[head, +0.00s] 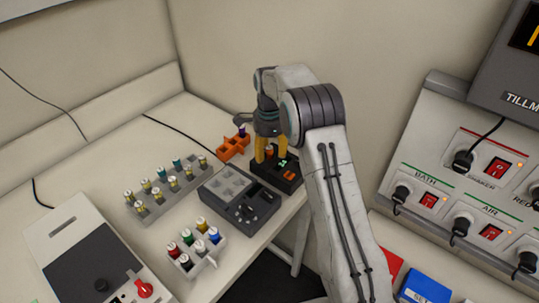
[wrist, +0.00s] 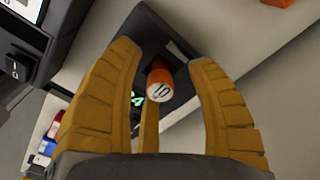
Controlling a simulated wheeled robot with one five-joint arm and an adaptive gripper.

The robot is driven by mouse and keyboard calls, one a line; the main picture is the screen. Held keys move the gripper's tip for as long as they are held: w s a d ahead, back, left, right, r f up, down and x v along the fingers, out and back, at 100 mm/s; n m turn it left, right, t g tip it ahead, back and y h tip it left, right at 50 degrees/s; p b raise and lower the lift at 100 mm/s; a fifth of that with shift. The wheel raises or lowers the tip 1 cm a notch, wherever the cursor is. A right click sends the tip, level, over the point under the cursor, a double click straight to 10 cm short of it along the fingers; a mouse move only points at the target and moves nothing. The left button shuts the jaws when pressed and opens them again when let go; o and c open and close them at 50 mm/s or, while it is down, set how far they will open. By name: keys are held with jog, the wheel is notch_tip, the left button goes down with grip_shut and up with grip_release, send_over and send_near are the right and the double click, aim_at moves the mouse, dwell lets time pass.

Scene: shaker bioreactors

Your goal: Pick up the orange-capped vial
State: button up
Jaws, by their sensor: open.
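The orange-capped vial (wrist: 160,80) stands in a small black device (head: 288,183); its cap, marked with dark characters, faces the wrist camera. In the head view a bit of its orange cap (head: 269,151) shows between the yellow fingers. My gripper (head: 271,156) is over the device with its fingers pointing down. In the wrist view my gripper (wrist: 164,58) is open, with fingers to the left and right of the cap and a third below it. Gaps show between the cap and the side fingers. The vial's lower body is hidden.
An orange rack (head: 232,148) with a dark-capped vial stands behind the device. A grey block device (head: 262,208) is close at left. A long vial rack (head: 150,212) and a small white rack (head: 214,256) stand farther left. The table edge is near at right.

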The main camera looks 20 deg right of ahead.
aim_at(269, 147)
jog(key=shift+c, duration=0.4)
jog(key=c, duration=0.9)
jog(key=shift+o, duration=0.2)
jog(key=shift+r, duration=0.1)
jog(key=shift+r, duration=0.8)
notch_tip(269, 147, up, 2)
jog(key=shift+r, duration=0.2)
jog(key=s+d+r+b, duration=0.3)
jog(key=s+d+r, duration=0.4)
jog(key=s+d, duration=0.1)
jog(key=shift+d, duration=0.2)
jog(key=shift+s, duration=0.1)
